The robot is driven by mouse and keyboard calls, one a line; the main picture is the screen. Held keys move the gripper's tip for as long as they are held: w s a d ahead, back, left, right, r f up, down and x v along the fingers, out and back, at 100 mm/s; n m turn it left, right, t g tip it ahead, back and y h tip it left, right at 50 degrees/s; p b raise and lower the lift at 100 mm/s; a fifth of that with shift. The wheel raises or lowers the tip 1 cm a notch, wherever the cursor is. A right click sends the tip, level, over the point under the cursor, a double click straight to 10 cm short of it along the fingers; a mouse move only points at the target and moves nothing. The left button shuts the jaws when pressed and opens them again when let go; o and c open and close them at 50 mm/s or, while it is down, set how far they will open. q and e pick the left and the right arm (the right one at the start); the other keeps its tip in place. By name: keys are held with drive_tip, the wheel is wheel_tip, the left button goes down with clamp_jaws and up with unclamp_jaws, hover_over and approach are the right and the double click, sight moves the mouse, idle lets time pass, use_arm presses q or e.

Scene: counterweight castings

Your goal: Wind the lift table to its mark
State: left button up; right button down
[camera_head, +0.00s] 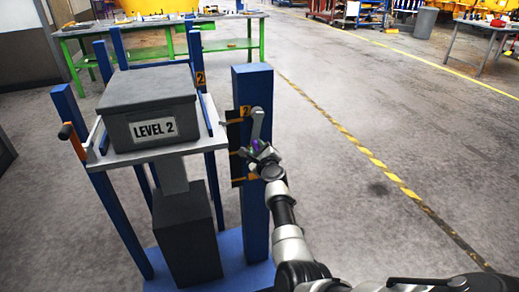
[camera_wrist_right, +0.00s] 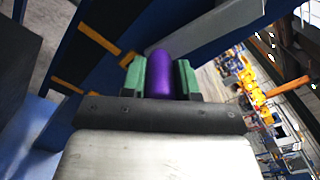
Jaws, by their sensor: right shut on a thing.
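The lift table (camera_head: 180,144) is a light grey plate carrying a dark grey bin labelled LEVEL 2 (camera_head: 153,128). It stands between blue posts, with an orange "2" mark (camera_head: 200,79) on a rear post and another "2" mark (camera_head: 245,111) on the wide blue column (camera_head: 254,190) at right. A grey crank arm (camera_head: 257,123) is on that column. My right gripper (camera_head: 259,150) is at the crank, shut on its purple handle (camera_wrist_right: 160,72); the green finger pads lie on both sides of it in the wrist view. My left gripper is not in view.
A green-legged workbench (camera_head: 160,28) stands behind. The floor to the right is open, crossed by a yellow-black line (camera_head: 375,162). A grey bin (camera_head: 425,22) stands far right.

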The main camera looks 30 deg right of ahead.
drive_tip(key=shift+w+a+f, duration=0.1)
drive_tip(key=shift+a+f, duration=0.2)
drive_tip(key=shift+a, duration=0.25)
drive_tip(key=c, duration=1.3)
unclamp_jaws()
drive_tip(key=o, duration=0.5)
drive_tip(key=shift+w+a+r, duration=0.1)
drive_tip(key=shift+w+a, duration=0.05)
drive_tip(key=shift+a, duration=0.05)
drive_tip(key=shift+c, duration=0.2)
drive_tip(key=shift+d+r, duration=0.15)
drive_tip(key=shift+d, duration=0.1)
drive_tip(key=shift+s+a+r+p, duration=0.1)
drive_tip(key=shift+s+p, duration=0.5)
drive_tip(key=shift+s, duration=0.05)
drive_tip(key=p+v, duration=0.4)
drive_tip(key=v, duration=0.5)
drive_tip(key=shift+s, duration=0.3)
drive_tip(key=shift+a, duration=0.1)
drive_tip(key=shift+c, duration=0.2)
